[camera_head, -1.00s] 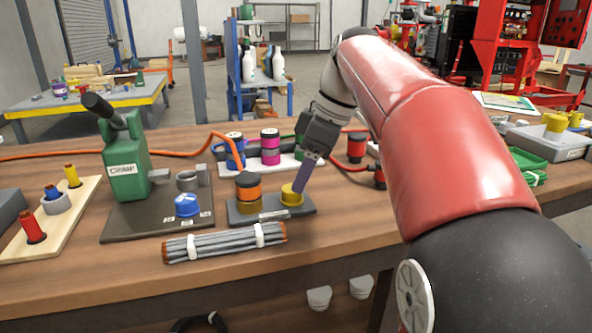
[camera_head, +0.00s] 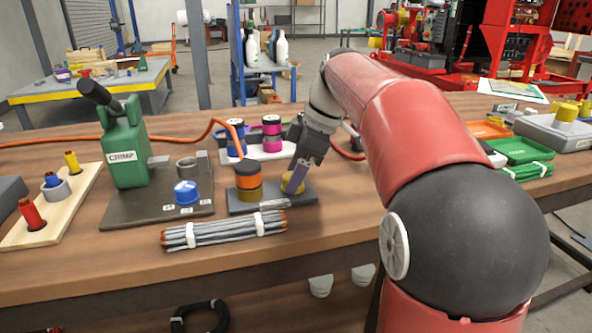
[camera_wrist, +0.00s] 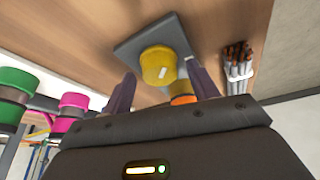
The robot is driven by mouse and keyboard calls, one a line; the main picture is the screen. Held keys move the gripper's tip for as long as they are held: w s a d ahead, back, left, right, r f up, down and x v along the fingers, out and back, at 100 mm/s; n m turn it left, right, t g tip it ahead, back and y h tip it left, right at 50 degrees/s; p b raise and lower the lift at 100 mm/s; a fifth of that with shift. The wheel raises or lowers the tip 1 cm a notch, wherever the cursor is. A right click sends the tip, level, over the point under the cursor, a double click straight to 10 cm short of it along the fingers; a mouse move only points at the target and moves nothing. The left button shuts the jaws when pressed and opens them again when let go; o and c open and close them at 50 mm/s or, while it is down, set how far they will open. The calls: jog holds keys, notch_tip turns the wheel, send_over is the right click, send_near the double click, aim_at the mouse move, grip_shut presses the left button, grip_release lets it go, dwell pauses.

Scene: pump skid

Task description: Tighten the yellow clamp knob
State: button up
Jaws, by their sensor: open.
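Gaps show on both sides, so the gripper is open. Whether a finger touches it, I cannot tell.
A bundle of grey rods (camera_head: 222,230) lies in front of the plate. A green crimp press (camera_head: 126,155) with a blue knob (camera_head: 186,193) stands to the left. Bare bench lies to the front right.

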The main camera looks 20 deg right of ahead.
jog(key=shift+c, duration=0.2)
jog(key=c, duration=0.9)
jog(key=shift+c, duration=0.2)
jog(key=shift+m, duration=0.3)
jog(key=m, duration=0.1)
jog(key=m+t+b, duration=0.1)
jog(key=m, duration=0.1)
jog(key=shift+s+a+m+h, duration=0.1)
jog(key=shift+s+m+h, duration=0.05)
jog(key=shift+m+h, duration=0.2)
jog(key=m, duration=0.2)
jog(key=m+t+h, duration=0.1)
jog(key=m, duration=0.1)
jog(key=shift+a+h, duration=0.1)
jog(key=shift+h, duration=0.15)
jog(key=m+h, duration=0.1)
jog(key=m, duration=0.4)
jog(key=shift+s+a+t+h+p, duration=0.1)
jog(key=shift+t+h+p, duration=0.2)
jog(key=shift+t+h, duration=0.1)
jog(key=shift+a+m+h, duration=0.1)
jog(key=shift+m+h, duration=0.8)
jog(key=shift+m, duration=1.35)
